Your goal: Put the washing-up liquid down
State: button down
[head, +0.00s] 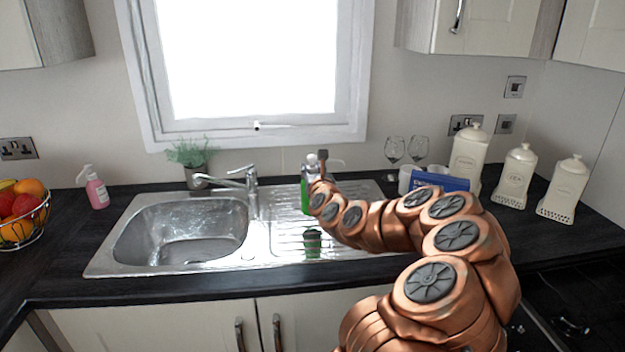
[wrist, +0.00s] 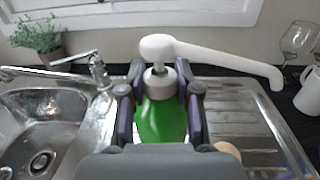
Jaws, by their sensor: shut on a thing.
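The washing-up liquid is a green bottle with a white pump top; it shows in the head view (head: 305,192) and in the wrist view (wrist: 161,121). My gripper (wrist: 158,95) is shut on it, with one dark finger on each side of the bottle below the pump. The bottle is upright over the sink's ribbed drainer (head: 345,212). A green reflection shows in the drainer below it, apart from the bottle. Its lower end is hidden in the wrist view. My copper arm hides part of the drainer in the head view.
The sink bowl (head: 185,232) and tap (head: 240,180) are left of the bottle, with a potted plant (head: 190,155) behind. A pink soap bottle (head: 96,190) and fruit bowl (head: 22,222) stand further left. Wine glasses (head: 405,150), mugs and cream canisters (head: 513,177) stand right.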

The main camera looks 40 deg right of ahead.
jog(key=shift+w+d, duration=0.15)
jog(key=shift+d, duration=0.05)
jog(key=shift+a+f+p, duration=0.1)
jog(key=shift+f+p, duration=0.6)
jog(key=shift+f, duration=1.2)
jog(key=c, duration=0.8)
grip_release()
